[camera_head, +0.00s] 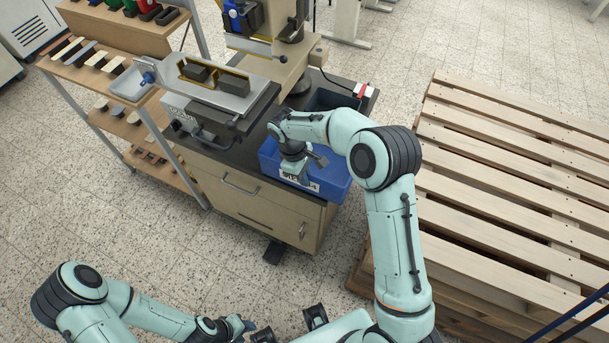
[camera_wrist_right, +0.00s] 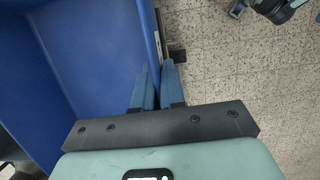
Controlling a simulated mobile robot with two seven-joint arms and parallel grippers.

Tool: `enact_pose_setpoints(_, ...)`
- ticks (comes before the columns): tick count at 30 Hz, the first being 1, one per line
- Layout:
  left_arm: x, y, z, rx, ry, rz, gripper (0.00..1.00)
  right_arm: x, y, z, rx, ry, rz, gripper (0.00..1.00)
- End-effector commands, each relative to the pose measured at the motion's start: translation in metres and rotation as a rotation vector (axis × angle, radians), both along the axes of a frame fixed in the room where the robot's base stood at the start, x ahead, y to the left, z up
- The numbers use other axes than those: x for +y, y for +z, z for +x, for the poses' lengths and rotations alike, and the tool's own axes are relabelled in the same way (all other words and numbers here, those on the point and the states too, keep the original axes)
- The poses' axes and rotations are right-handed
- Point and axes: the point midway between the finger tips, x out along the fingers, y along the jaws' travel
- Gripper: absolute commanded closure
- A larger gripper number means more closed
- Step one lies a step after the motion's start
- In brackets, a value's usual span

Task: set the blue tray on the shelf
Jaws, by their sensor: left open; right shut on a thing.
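The blue tray (camera_head: 334,188) sits at the front right corner of the dark bench top, with a white label on its front wall. My right gripper (camera_head: 290,168) reaches down to its front wall. In the right wrist view, the fingers (camera_wrist_right: 156,85) are shut on the wall of the blue tray (camera_wrist_right: 90,50), whose visible inside looks empty. The wooden shelf (camera_head: 124,130) stands left of the bench and has several levels with small parts on them. My left gripper (camera_head: 240,328) is open, low in the head view and away from the tray.
Another dark blue bin (camera_head: 330,98) lies behind the tray. Stacked wooden pallets (camera_head: 510,190) fill the right. Open floor lies in front.

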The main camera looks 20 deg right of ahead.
Motion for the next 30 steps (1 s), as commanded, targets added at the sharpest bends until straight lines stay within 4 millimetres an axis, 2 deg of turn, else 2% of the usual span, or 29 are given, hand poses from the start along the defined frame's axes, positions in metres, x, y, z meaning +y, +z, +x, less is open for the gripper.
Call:
enact_pose_setpoints(12, 0.0, -0.001, -0.001, 0.001, 0.0, 0.0, 0.57, 0.0, -0.006, 0.001, -0.006, 0.0, -0.001, 1.0)
enact_pose_setpoints(15, 0.0, -0.001, -0.001, 0.001, 0.0, 0.0, 0.57, 0.0, -0.006, 0.001, -0.003, 0.0, 0.0, 0.65)
enact_pose_setpoints(25, 0.0, 0.0, 0.0, 0.0, 0.0, 0.0, 0.57, 0.0, -0.004, 0.001, -0.004, 0.0, 0.0, 0.65)
enact_pose_setpoints(30, 0.0, 0.003, 0.002, -0.002, 0.0, 0.0, 0.57, 0.003, 0.016, 0.005, -0.009, 0.0, 0.001, 0.65)
